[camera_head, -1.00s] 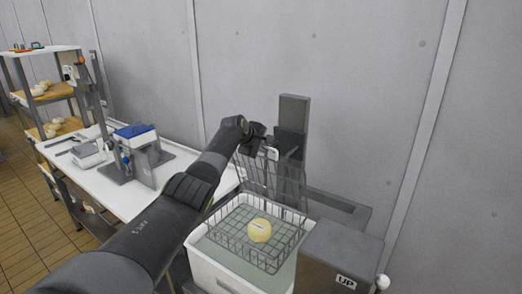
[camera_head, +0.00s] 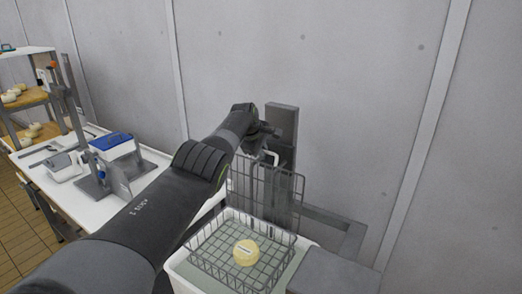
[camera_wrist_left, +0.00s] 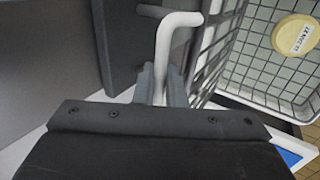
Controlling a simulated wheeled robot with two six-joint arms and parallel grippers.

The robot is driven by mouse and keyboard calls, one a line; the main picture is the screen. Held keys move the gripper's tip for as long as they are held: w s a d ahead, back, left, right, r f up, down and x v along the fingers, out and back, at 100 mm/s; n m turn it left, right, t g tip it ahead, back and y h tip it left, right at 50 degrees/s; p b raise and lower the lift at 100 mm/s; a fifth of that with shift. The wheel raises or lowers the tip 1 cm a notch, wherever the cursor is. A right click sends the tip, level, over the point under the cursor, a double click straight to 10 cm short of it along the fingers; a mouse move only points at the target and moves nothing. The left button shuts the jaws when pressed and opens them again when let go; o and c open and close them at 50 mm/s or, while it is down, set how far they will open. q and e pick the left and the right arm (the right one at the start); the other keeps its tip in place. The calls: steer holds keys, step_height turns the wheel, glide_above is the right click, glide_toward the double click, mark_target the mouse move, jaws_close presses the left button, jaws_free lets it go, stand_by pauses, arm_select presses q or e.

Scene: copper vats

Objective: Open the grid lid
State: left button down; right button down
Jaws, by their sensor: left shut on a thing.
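The grid lid (camera_head: 262,187) stands raised, close to upright, at the back of the wire basket (camera_head: 222,275). Its white handle (camera_head: 271,156) is at its top edge. My left gripper (camera_head: 266,142) is at the top of the lid, against the grey post. In the left wrist view my left gripper (camera_wrist_left: 158,85) is shut on the white handle (camera_wrist_left: 176,22), and the lid's wires show beside it. A round yellow cheese (camera_head: 246,252) with a label lies in the basket; it also shows in the left wrist view (camera_wrist_left: 296,36). My right gripper is not seen.
The basket sits in a white tub (camera_head: 185,277) of liquid. A grey upright post (camera_head: 283,122) stands behind the lid, close to my gripper. A grey box (camera_head: 330,272) is at the right. A white table (camera_head: 100,213) with a blue-topped container (camera_head: 112,143) is at left.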

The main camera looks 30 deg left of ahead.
arm_select(q)
steer(key=shift+f, duration=0.25)
steer(key=shift+s, duration=0.1)
steer(key=c, duration=1.6)
jaws_free()
steer(key=shift+r, duration=0.2)
